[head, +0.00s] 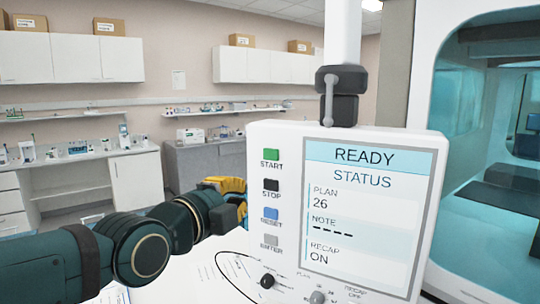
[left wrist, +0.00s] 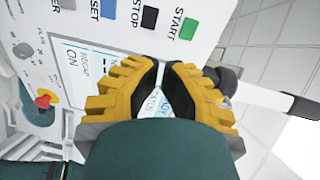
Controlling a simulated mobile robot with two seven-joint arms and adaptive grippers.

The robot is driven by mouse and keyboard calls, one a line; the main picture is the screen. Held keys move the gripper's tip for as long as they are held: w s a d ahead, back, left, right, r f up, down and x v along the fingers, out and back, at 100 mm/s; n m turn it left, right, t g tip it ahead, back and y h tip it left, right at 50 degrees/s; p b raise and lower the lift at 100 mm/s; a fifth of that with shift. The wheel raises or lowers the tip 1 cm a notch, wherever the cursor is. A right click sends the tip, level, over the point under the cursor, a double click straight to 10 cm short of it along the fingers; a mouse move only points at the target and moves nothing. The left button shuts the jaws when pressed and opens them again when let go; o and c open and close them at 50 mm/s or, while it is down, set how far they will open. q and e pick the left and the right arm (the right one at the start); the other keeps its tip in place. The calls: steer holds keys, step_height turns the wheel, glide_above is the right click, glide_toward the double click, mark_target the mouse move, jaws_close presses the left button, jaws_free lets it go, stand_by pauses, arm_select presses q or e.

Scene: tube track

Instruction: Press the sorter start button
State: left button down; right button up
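The white control panel (head: 290,135) shows a READY screen and a column of buttons. The green START button (head: 271,154) is at the top of the column, above the black STOP button (head: 271,185). My left gripper (head: 240,187) has yellow fingers and is just left of the panel, partly hidden by my own wrist. In the left wrist view its fingertips (left wrist: 162,65) are drawn together with nothing held between them. The START button (left wrist: 188,29) shows there beyond the fingertips, apart from them and uncovered. My right gripper is out of view.
A blue RESET button (head: 271,214) and a grey ENTER button (head: 271,240) are below STOP. Knobs (head: 267,281) line the panel's lower edge. A dark clamp (head: 340,95) and white post (head: 343,40) rise above the panel.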

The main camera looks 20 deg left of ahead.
mark_target(273, 159)
arm_select(q)
steer(key=r, duration=0.2)
steer(key=s+r+m, duration=0.1)
steer(key=shift+a+r+t, duration=0.1)
steer(key=shift+a+t, duration=0.2)
steer(key=p+x, duration=0.3)
steer(key=x, duration=1.1)
